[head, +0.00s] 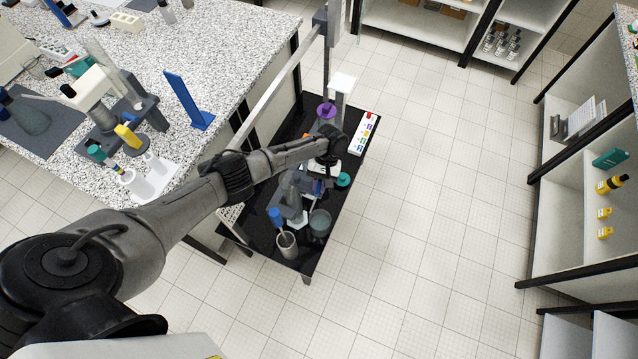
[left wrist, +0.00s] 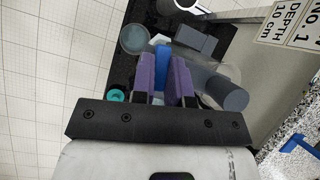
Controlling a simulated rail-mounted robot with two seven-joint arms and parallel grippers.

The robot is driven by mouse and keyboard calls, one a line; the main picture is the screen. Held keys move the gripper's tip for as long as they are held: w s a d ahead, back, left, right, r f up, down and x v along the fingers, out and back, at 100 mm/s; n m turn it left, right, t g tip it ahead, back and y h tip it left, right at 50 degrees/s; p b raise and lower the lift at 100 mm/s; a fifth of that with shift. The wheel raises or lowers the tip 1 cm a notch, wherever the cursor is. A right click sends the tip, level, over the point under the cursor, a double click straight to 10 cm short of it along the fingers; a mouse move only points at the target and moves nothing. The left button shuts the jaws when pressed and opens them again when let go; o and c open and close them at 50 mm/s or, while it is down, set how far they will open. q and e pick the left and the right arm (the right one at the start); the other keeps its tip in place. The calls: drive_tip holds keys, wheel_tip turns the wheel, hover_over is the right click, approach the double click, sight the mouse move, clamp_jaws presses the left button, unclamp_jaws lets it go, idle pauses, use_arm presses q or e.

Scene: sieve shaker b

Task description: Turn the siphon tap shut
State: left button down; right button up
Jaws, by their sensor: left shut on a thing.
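My left gripper (left wrist: 163,75) reaches down over the black bench top and is shut on a blue bar-like piece, which looks like the siphon tap (left wrist: 162,58). The purple fingers stand on either side of it in the left wrist view. A grey cylindrical body (left wrist: 222,90) lies right beside the fingers. In the head view the left gripper (head: 320,184) is among grey apparatus (head: 294,190), and a little blue shows there. The arm and wrist hide much of the tap, so its exact angle is unclear. My right gripper is not in view.
A clear beaker (head: 320,222) and a pale cup (head: 287,246) holding a blue-topped thing stand at the near end of the black bench (head: 262,240). A teal ring (head: 343,179) lies beside the gripper. A white strip with coloured marks (head: 363,134) lies farther back. The floor to the right is clear.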

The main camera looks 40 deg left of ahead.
use_arm(q)
drive_tip(key=shift+s+f+m+y, duration=0.1)
drive_tip(key=shift+f+m+y, duration=0.1)
drive_tip(key=shift+m+y, duration=0.55)
drive_tip(key=shift+m+g, duration=0.3)
drive_tip(key=shift+m, duration=0.05)
drive_tip(key=c, duration=1.1)
unclamp_jaws()
drive_tip(key=shift+s, duration=0.1)
drive_tip(key=shift+r, duration=0.15)
drive_tip(key=b+v, duration=0.1)
drive_tip(key=v, duration=1.2)
drive_tip(key=shift+w+r, duration=0.25)
drive_tip(key=shift+a+m, duration=0.1)
drive_tip(key=shift+m, duration=0.2)
